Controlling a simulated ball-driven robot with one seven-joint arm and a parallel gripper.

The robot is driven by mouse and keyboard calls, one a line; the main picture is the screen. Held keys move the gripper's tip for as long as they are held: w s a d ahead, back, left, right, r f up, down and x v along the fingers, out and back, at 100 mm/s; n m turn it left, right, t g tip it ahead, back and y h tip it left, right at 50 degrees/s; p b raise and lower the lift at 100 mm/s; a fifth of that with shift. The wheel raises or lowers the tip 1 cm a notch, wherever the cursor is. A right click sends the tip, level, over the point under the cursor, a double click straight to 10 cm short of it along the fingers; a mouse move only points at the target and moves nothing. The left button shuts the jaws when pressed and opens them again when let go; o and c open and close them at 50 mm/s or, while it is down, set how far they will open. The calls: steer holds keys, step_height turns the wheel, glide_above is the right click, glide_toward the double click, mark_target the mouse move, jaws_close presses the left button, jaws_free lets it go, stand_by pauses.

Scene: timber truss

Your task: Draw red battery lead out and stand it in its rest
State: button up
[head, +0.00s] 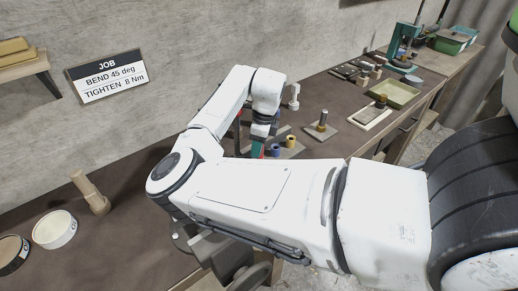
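My gripper (262,131) points down over the middle of the bench, below my bent white wrist. My own arm covers much of it, and its fingers are too small and hidden to tell whether they are open or shut. Another thin red strip (238,132) shows left of the wrist, mostly hidden. A blue ring-like holder (275,150) and a yellow one (291,141) stand on a grey plate to the right. I cannot pick out a red rest.
A post on a square base (322,126), a white fitting (295,97), and an olive tray (394,93) stand farther right. A wooden peg piece (89,191) and a white tub (54,230) are at the left. Bare bench lies between the tub and my arm.

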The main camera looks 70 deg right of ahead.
jaws_close()
steer(key=shift+r, duration=0.1)
steer(key=shift+d+r+b, duration=0.1)
steer(key=shift+r+b, duration=0.4)
steer(key=shift+r, duration=0.25)
steer(key=s+a+r+b, duration=0.2)
steer(key=s+a+r, duration=0.6)
steer(key=s+r, duration=0.3)
steer(key=shift+s+r, duration=0.2)
steer(key=shift+s, duration=0.15)
steer(key=shift+c, duration=0.8)
jaws_free()
jaws_close()
